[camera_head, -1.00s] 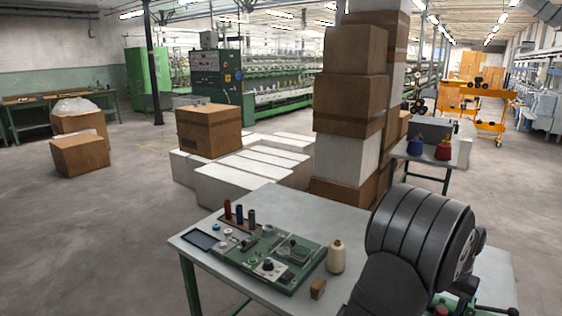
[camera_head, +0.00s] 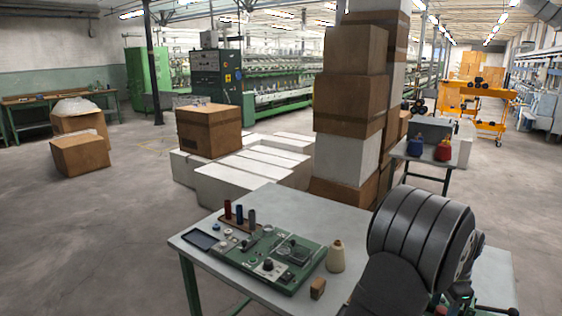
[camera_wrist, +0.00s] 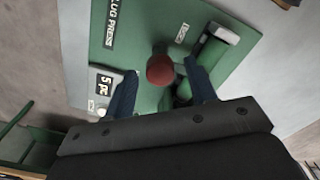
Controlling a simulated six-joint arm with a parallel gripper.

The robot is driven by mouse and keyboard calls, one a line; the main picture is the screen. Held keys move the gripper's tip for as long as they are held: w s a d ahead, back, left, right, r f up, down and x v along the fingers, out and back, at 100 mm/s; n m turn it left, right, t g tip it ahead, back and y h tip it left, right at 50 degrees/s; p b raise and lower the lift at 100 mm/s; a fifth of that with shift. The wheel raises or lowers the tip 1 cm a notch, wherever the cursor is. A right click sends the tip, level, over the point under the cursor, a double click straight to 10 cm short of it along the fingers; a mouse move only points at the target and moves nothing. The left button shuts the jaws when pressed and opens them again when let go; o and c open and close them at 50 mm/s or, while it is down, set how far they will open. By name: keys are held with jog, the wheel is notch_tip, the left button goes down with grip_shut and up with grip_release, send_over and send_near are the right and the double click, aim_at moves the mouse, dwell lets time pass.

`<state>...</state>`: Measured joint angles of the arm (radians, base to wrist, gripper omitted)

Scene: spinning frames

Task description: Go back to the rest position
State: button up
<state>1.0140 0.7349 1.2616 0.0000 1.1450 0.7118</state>
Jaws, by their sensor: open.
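My gripper (camera_wrist: 160,70) shows in the wrist view as two dark blue fingers, spread apart with nothing held between them. A red round knob (camera_wrist: 160,70) on a dark stem appears between the fingertips, apart from both. It belongs to a green press panel (camera_wrist: 148,35) with a black label, partly cut off, reading "LUG PRESS". A small white counter plate (camera_wrist: 102,82) sits left of the left finger. In the head view my dark arm fills the lower right and hides most of the gripper.
The grey worktable (camera_head: 290,205) holds a green control panel (camera_head: 265,255), several coloured spools (camera_head: 238,214), a cream thread cone (camera_head: 335,257) and a small wooden block (camera_head: 317,289). A tall box stack (camera_head: 350,95) stands behind it. The table's back middle is clear.

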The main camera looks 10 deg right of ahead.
jog(key=m, duration=0.4)
jog(key=shift+m, duration=2.3)
jog(key=shift+o, duration=0.2)
